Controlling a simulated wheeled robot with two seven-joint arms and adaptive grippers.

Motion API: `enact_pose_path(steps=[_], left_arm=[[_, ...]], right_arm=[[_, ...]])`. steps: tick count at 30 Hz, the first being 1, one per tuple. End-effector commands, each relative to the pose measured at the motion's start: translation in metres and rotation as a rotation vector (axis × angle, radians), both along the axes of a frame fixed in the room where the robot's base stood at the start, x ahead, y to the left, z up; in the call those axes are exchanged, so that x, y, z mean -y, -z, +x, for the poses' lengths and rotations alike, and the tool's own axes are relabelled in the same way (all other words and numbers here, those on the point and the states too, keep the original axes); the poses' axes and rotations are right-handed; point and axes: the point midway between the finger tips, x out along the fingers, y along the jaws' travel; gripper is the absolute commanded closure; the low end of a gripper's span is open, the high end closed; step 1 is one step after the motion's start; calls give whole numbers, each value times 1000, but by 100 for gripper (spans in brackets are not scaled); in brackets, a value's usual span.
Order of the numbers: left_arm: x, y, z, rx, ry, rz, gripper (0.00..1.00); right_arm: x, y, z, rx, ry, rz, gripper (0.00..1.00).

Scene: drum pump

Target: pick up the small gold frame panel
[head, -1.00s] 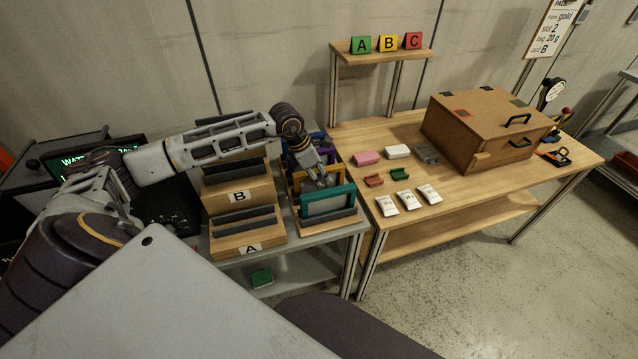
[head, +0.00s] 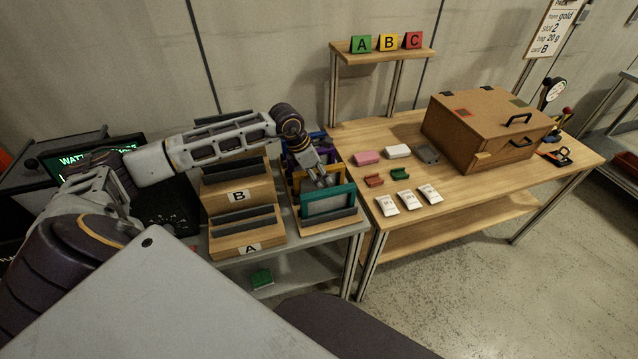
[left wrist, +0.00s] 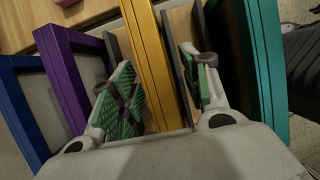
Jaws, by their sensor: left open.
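The small gold frame panel (left wrist: 151,62) stands in a slotted wooden rack, between a purple frame and a teal frame. In the head view its gold edge (head: 303,178) shows partly behind my gripper. My left gripper (left wrist: 165,80) is open, with one green-padded finger on each side of the gold frame. In the head view my left gripper (head: 320,178) points down into the rack from above. My right gripper is not in view.
The purple frame (left wrist: 72,78) and blue frame (left wrist: 28,105) stand left of the gold one, the teal frame (left wrist: 262,60) right. Stepped wooden racks A and B (head: 238,212) stand beside. A wooden table (head: 460,185) holds a brown box (head: 485,125) and small packets.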

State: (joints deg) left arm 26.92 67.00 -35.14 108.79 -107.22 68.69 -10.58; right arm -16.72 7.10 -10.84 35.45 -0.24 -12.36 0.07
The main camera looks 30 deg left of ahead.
Motion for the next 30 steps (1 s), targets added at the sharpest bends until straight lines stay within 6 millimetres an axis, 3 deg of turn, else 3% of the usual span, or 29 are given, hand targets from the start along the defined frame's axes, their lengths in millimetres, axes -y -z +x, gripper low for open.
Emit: enact_pose_path(steps=[14, 24, 30], left_arm=[[0, 1, 0, 0, 0, 0, 55], [0, 1, 0, 0, 0, 0, 99], [0, 0, 0, 1, 0, 0, 100]], right_arm=[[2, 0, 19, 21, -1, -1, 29], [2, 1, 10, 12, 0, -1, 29], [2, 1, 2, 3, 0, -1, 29]])
